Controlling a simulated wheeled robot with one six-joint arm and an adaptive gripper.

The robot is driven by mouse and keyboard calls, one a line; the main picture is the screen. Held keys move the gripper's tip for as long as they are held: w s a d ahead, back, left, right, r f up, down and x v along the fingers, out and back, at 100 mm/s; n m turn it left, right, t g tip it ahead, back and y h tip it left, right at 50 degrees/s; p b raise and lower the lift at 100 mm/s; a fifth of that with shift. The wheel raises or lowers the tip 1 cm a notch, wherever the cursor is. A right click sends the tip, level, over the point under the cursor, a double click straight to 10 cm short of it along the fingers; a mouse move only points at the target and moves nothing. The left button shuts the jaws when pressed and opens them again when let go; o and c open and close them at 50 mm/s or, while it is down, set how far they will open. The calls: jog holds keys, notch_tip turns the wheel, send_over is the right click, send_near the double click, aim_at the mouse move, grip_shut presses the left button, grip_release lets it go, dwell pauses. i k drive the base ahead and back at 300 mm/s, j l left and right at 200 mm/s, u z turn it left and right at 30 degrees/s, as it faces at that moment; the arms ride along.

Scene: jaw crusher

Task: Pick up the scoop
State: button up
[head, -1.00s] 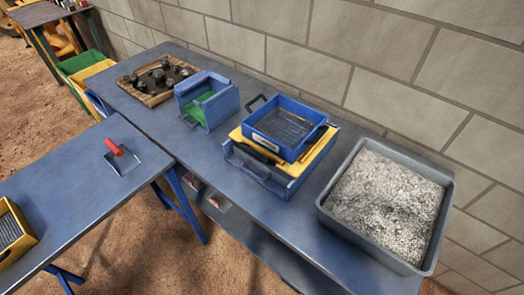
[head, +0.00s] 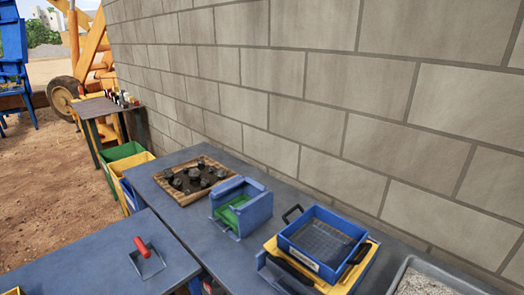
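The scoop (head: 148,263) has a red handle and a flat grey metal pan. It lies on the blue-grey table (head: 95,265) at the lower left in the head view, with bare table top around it. Nothing touches it that I can see. My gripper is not in view.
A longer bench (head: 185,212) runs along the block wall (head: 290,85). It bears a wooden tray of dark rocks (head: 170,195), a blue box with green inside (head: 262,208), a blue sieve tray (head: 345,232) and a bin of pale gravel (head: 425,285). Green (head: 108,155) and yellow (head: 128,168) bins stand beyond.

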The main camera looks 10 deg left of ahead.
aim_at(147, 261)
jog(key=k+j+u, duration=0.1)
jog(key=j+u, duration=0.25)
jog(key=j, duration=0.15)
jog(key=k+j+u, duration=0.1)
jog(key=j+u, duration=0.3)
jog(key=j, duration=0.15)
jog(key=j+u, duration=0.35)
jog(key=j, duration=0.15)
